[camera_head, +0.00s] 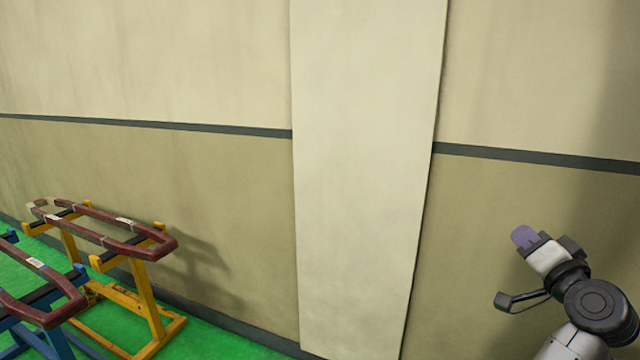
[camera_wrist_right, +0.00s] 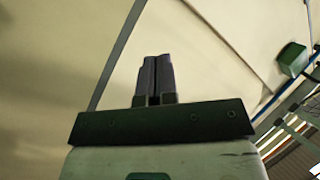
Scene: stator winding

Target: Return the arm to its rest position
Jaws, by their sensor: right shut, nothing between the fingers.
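My right gripper (camera_head: 524,236) is raised at the lower right of the head view, in front of the wall and apart from it. Its purple-grey fingers point up and to the left. In the right wrist view its two fingers (camera_wrist_right: 154,76) stand side by side, shut, with nothing between them. My left gripper is in neither view.
A dark red winding coil (camera_head: 150,245) rests on a yellow stand (camera_head: 147,300) at the lower left. Another coil (camera_head: 35,312) lies on a blue stand (camera_head: 62,345) beside it. The beige wall (camera_head: 200,60) has a pale pillar (camera_head: 365,180). Green floor (camera_head: 225,345) shows below.

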